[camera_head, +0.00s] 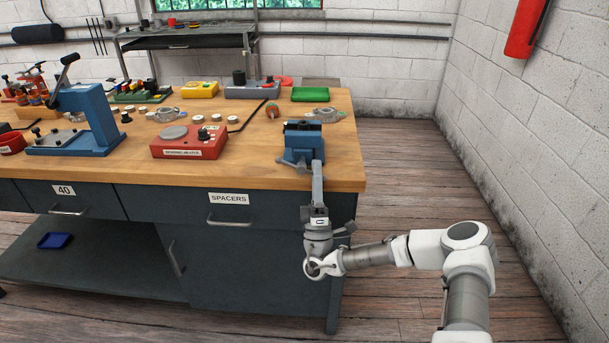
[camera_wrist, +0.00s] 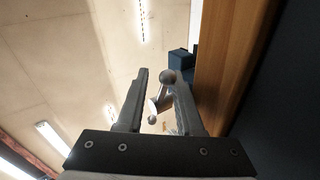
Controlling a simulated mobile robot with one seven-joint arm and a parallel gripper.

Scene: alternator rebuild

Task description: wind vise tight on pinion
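The blue vise (camera_head: 304,140) stands at the right front corner of the wooden bench, and part of it shows as a dark blue block in the wrist view (camera_wrist: 180,60). Its metal handle bar (camera_wrist: 161,97), with ball ends, shows tilted between my fingers. My gripper (camera_head: 318,168) points upward in front of the bench edge, just below the vise. In the wrist view my gripper (camera_wrist: 161,74) is open, with a gap left of the bar. The bar looks close to the right finger; I cannot tell whether they touch. I cannot make out a pinion in the jaws.
The bench top (camera_head: 343,172) edge and dark drawer front (camera_head: 265,215) are close beside my gripper. A red box (camera_head: 188,144), a blue press (camera_head: 90,115) and a green tray (camera_head: 310,94) stand on the bench. The floor to the right is clear.

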